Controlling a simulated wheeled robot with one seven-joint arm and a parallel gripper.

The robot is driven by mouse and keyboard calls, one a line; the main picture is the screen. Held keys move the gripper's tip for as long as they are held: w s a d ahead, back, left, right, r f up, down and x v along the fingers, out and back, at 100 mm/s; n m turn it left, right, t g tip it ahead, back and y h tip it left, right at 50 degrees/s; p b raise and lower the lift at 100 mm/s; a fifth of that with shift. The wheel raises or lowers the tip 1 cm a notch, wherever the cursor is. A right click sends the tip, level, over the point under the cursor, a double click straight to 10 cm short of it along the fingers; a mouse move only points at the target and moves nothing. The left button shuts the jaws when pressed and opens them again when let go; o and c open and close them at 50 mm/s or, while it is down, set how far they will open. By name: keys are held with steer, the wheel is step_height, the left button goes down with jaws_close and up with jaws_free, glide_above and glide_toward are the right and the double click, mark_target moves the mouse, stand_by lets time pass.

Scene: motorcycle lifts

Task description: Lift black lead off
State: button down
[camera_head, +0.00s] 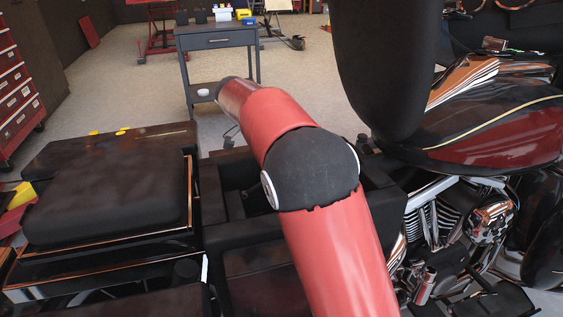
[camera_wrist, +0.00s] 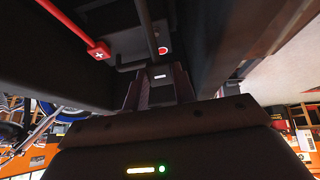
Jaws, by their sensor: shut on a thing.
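In the wrist view, the black lead (camera_wrist: 145,25) runs down from the top to a dark clamp end (camera_wrist: 160,75) with a short white bar mark. My gripper (camera_wrist: 160,88) is shut on that clamp end, one finger on each side. A red lead (camera_wrist: 72,22) ends in a red clamp with a white cross (camera_wrist: 99,50), left of my gripper and apart from it. Whether the black clamp touches a post beneath is hidden. In the head view my red arm reaches over a dark open box and hides my gripper and both leads.
The box walls (camera_head: 212,195) stand close around my arm. A motorcycle (camera_head: 490,145) with chrome engine parts is at the right. A black padded seat (camera_head: 110,195) is at the left.

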steer(key=a+r+t+h, duration=0.2)
steer(key=a+r+h, duration=0.2)
steer(key=a+h, duration=0.1)
steer(key=shift+s+a+h, duration=0.3)
steer(key=shift+s+a, duration=0.1)
steer(key=shift+s, duration=0.05)
steer(key=shift+r, duration=0.15)
steer(key=c, duration=1.1)
jaws_free()
steer(key=shift+r+p, duration=1.05)
steer(key=shift+r, duration=8.9)
